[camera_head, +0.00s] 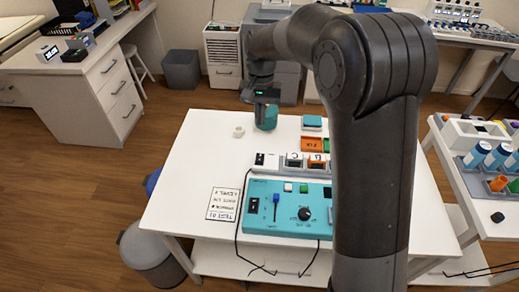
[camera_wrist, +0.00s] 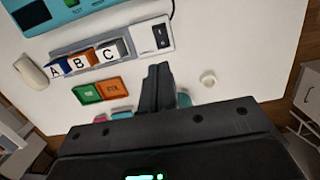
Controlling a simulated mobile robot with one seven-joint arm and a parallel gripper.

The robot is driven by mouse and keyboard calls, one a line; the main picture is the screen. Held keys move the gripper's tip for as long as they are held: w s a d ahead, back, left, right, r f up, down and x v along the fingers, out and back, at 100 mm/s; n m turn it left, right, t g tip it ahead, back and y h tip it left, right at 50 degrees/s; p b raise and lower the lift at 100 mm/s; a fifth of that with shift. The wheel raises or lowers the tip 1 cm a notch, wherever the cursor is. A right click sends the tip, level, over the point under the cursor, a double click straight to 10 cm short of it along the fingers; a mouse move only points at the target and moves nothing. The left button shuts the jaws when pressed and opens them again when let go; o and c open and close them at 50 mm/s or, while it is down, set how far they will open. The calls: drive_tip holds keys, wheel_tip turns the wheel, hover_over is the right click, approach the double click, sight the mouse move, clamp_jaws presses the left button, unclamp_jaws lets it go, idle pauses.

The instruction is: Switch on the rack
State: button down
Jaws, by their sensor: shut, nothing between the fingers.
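A long rack (camera_head: 278,170) holding lettered blocks A, B and C lies across the white table; it also shows at upper left in the wrist view (camera_wrist: 62,54). At one end is a white plate with a black rocker switch (camera_wrist: 161,37), seen in the head view too (camera_head: 260,159). I cannot tell the switch's position. My gripper (camera_wrist: 158,68) is shut and empty, its fingers pointing toward the switch end of the rack in the wrist view. In the head view my gripper (camera_head: 260,118) hangs over the table's far side, apart from the rack, overlapping a teal cup-like thing (camera_head: 269,118).
A teal control box (camera_head: 290,222) with a lever, buttons and a knob lies nearer than the rack. Green and orange tiles (camera_wrist: 100,91) lie beside the rack. A small white ring (camera_head: 239,132) and a printed card (camera_head: 223,204) are on the table's left. A cable runs along the box's left.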

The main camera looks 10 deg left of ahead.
sight(261, 157)
drive_tip(key=shift+f, duration=0.1)
drive_tip(key=f, duration=0.4)
drive_tip(key=s+f, duration=0.1)
drive_tip(key=f, duration=0.4)
drive_tip(key=s+f, duration=0.1)
drive_tip(key=f, duration=0.3)
drive_tip(key=shift+f, duration=0.4)
drive_tip(key=shift+s+f+t, duration=0.3)
drive_tip(key=shift+f+t, duration=0.05)
drive_tip(key=shift+t, duration=0.35)
drive_tip(key=shift+f, duration=0.1)
drive_tip(key=shift+w, duration=0.1)
drive_tip(key=shift+w+d, duration=0.15)
drive_tip(key=shift+w, duration=0.65)
